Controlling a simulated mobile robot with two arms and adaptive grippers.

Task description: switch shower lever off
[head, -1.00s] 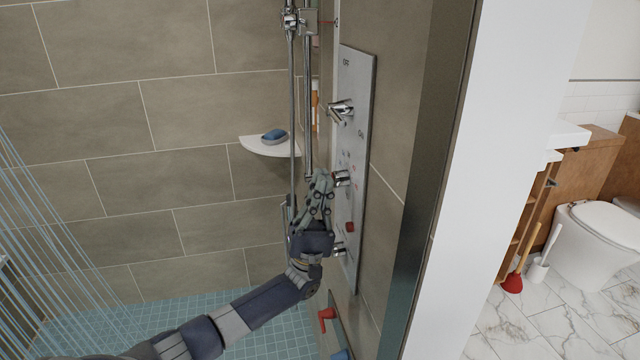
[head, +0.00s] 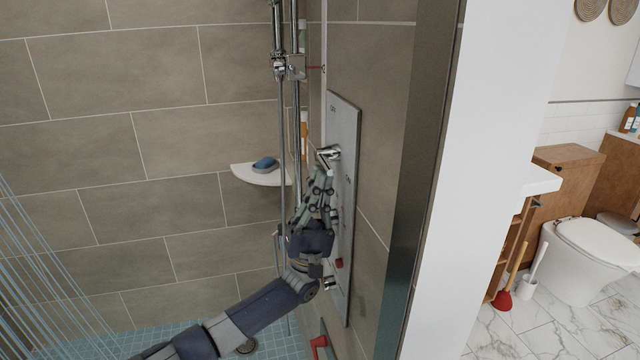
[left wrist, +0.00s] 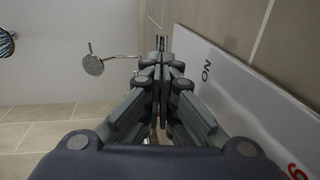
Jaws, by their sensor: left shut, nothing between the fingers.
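A chrome shower lever (head: 328,153) sticks out from the upper part of a grey control panel (head: 345,125) on the shower wall. My left gripper (head: 320,174) is shut and empty, just below this lever and in front of the panel. I cannot tell whether the fingertips touch the lever. In the left wrist view the closed fingers (left wrist: 162,62) point along the panel (left wrist: 245,95), which bears the word ON. A small chrome part shows just past the fingertips. My arm and gripper hide the panel's middle controls. My right gripper is not in view.
Blue water streaks (head: 40,255) fall at the left. A chrome riser rail (head: 281,120) and a corner shelf (head: 262,175) with a blue soap stand left of the panel. A dark wall edge (head: 425,150) lies right of it. A red handle (head: 319,343) sits below.

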